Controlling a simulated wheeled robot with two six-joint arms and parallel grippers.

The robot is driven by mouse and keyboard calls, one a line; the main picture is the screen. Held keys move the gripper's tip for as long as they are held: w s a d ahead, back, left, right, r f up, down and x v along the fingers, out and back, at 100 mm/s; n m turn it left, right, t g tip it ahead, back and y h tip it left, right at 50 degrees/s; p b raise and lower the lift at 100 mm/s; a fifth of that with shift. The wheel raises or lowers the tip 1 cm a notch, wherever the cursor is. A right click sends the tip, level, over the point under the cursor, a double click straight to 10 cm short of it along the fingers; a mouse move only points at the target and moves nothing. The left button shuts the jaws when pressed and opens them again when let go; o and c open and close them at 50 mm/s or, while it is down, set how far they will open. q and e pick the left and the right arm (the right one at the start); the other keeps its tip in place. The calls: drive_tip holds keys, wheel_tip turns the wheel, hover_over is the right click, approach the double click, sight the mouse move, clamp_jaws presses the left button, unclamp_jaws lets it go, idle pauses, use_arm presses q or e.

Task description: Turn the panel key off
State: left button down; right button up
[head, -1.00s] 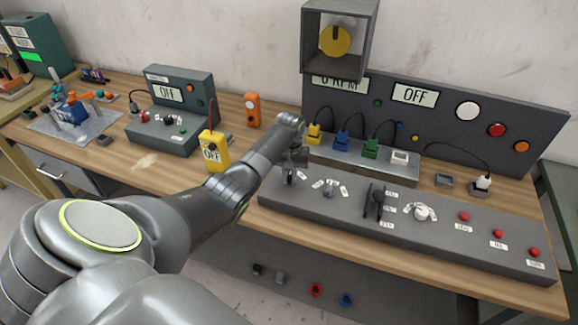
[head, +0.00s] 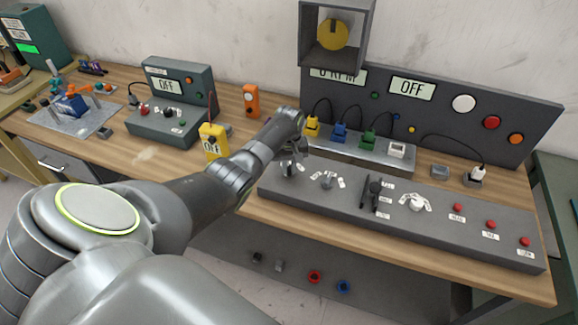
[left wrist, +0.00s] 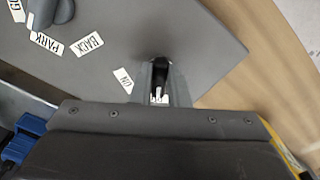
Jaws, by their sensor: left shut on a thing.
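The panel key (left wrist: 159,94) is at the left end of the sloped grey control panel (head: 340,217). My left gripper (head: 291,165) reaches down onto it from behind and left. In the left wrist view my left gripper (left wrist: 159,82) has its two fingers closed around the key, which shows only as a small dark and pale piece between them. A white ON label (left wrist: 123,80) lies just beside the fingers. The key's exact angle is mostly hidden. My right gripper is in neither view.
A selector knob (head: 327,181) with PARK and BACK labels stands right of the key, then a black lever (head: 371,192) and a white knob (head: 417,202). Colored plugs (head: 339,133) stand behind. The display (head: 411,88) reads OFF.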

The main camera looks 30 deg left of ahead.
sight(289, 169)
use_arm(q)
drive_tip(key=shift+w+r, duration=0.1)
drive_tip(key=c, duration=1.4)
unclamp_jaws()
wheel_tip(289, 169, up, 17)
drive_tip(key=b, duration=0.1)
drive_tip(key=shift+r, duration=0.2)
drive_tip(key=shift+f, duration=0.15)
